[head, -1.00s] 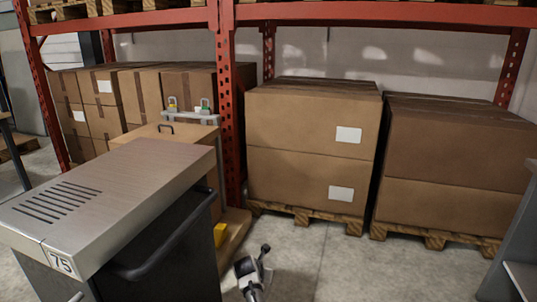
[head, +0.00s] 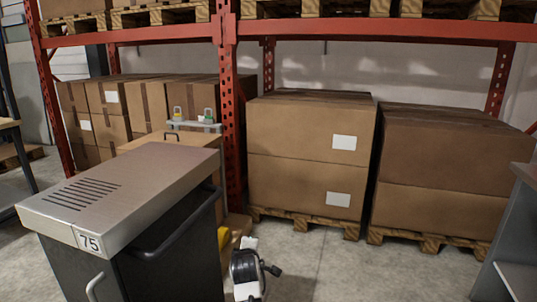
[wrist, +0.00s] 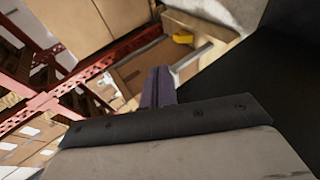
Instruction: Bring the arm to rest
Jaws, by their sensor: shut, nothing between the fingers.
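My gripper (wrist: 160,74) shows in the wrist view as two dark fingers pressed together, shut and empty. The fingers point into open space, with the red rack to their left and a dark surface to their right. In the head view, part of my arm (head: 249,272), white and black, shows at the bottom middle, just right of the dark cabinet. I cannot make out the fingers in the head view.
A dark cabinet (head: 170,268) with a slotted metal top marked 75 stands close at left. Behind it is a red rack (head: 228,120). Boxed pallets (head: 300,150) stand at the back. A grey unit (head: 508,235) is at right. The middle floor (head: 345,265) is clear.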

